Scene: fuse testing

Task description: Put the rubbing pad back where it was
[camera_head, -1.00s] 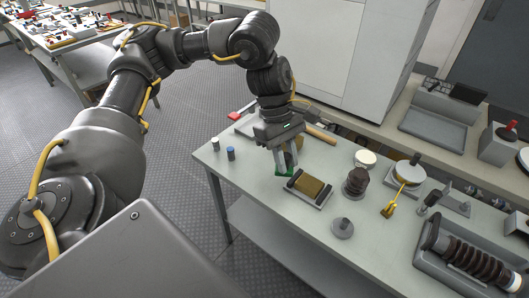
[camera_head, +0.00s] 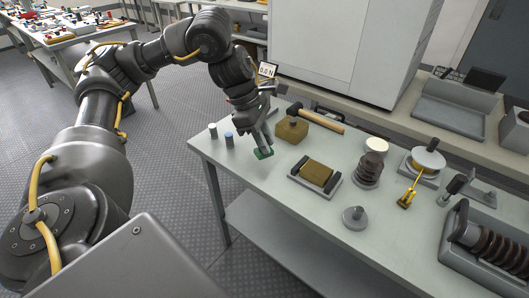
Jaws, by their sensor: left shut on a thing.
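My left gripper (camera_head: 261,138) reaches down over the left part of the grey workbench (camera_head: 355,244). It is shut on a small green pad (camera_head: 264,153), which I take to be the rubbing pad. The pad shows just below the fingertips, at or very near the bench top; I cannot tell whether it touches. A tan block sits in a grey holder (camera_head: 318,174) to the right of the pad, apart from it. My right gripper is not in view.
Two small cylinders (camera_head: 229,140) stand left of the gripper. A brown block (camera_head: 292,129) and a hammer (camera_head: 315,117) lie behind. A dark ribbed insulator (camera_head: 370,167), a grey disc weight (camera_head: 355,215) and a yellow-handled tool (camera_head: 406,198) stand to the right. The bench's front strip is clear.

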